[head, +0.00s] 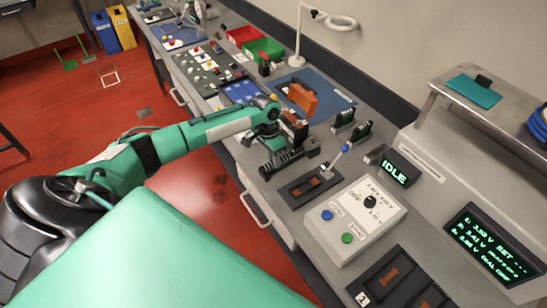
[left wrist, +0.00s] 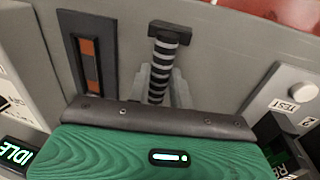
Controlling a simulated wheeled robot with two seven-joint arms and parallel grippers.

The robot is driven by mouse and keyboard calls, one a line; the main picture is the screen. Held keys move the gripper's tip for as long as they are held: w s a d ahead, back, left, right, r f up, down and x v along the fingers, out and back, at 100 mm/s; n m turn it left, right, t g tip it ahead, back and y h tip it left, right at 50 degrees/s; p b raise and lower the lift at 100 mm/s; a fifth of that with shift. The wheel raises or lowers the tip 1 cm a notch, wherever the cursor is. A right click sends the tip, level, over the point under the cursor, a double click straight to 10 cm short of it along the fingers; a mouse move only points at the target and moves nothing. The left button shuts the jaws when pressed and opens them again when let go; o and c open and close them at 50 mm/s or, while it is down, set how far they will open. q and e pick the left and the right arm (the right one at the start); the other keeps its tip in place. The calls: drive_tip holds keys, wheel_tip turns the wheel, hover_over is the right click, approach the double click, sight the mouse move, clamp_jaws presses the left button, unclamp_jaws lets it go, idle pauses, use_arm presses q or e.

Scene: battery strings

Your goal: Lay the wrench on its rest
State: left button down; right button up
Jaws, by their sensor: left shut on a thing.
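The wrench shows in the left wrist view as a dark ribbed handle (left wrist: 164,62) with a wide black end cap, between two grey fingers. In the head view its dark ribbed handle (head: 286,161) points toward the front edge of the bench. My left gripper (head: 292,135) is shut on the wrench over the bench; it shows in the left wrist view too (left wrist: 162,92). The far part of the wrench is hidden behind the gripper body. I cannot tell the rest apart from the dark shapes under the gripper, or whether the wrench touches anything below. My right gripper is out of view.
A dark tray with an orange strip (head: 294,191) lies right beside the wrench. An orange block (head: 302,98) is behind the gripper on a blue mat (head: 331,97). An IDLE display (head: 399,171) stands at right.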

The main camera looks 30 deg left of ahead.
use_arm(q)
drive_tip(key=c, duration=1.3)
unclamp_jaws()
drive_tip(key=shift+f, duration=0.1)
drive_tip(key=shift+c, duration=0.2)
drive_tip(key=shift+o, duration=0.4)
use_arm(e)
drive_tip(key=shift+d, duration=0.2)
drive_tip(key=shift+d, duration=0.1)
use_arm(q)
wheel_tip(320, 180, up, 12)
drive_tip(key=a+b, duration=0.2)
drive_tip(key=b, duration=0.2)
drive_tip(key=shift+w, duration=0.35)
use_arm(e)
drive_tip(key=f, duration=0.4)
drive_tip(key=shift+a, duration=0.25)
use_arm(q)
drive_tip(key=shift+a, duration=0.1)
